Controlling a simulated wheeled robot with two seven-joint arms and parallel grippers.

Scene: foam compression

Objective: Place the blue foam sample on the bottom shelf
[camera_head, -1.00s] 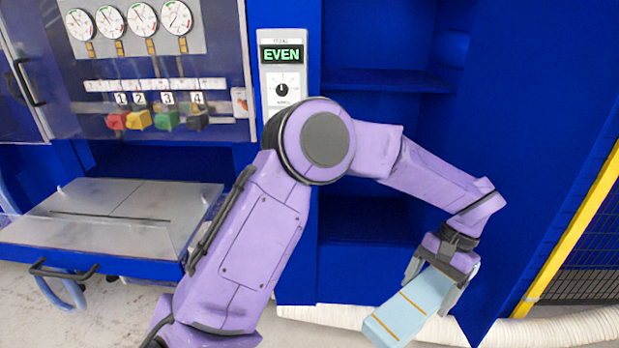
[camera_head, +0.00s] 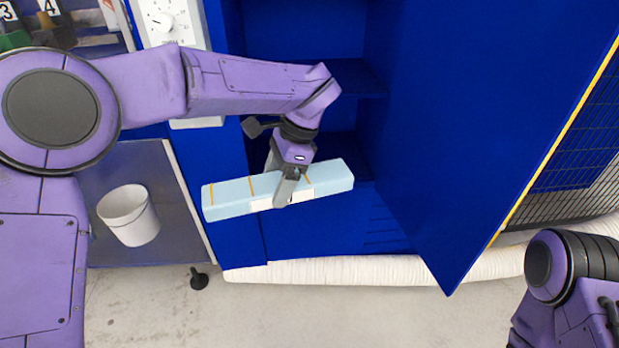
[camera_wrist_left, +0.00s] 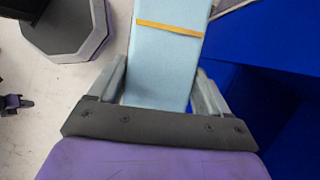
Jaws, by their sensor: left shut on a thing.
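The blue foam sample (camera_head: 230,198) is a long light-blue block with orange bands and a white label. My left gripper (camera_head: 286,190) is shut on it near its middle. The block lies roughly level across the picture, in front of the blue cabinet. In the left wrist view the block (camera_wrist_left: 165,65) passes between the two fingers of the gripper (camera_wrist_left: 160,95). The bottom shelf (camera_head: 335,150) shows partly behind the gripper and block; a middle shelf (camera_head: 358,78) is above it. My right gripper is out of view; only part of that arm shows at the lower right.
The open blue cabinet door (camera_head: 470,110) with a yellow edge stands to the right. A white bucket (camera_head: 130,215) is on the left. A white ribbed hose (camera_head: 345,270) lies on the floor along the cabinet's base. Floor in front is mostly clear.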

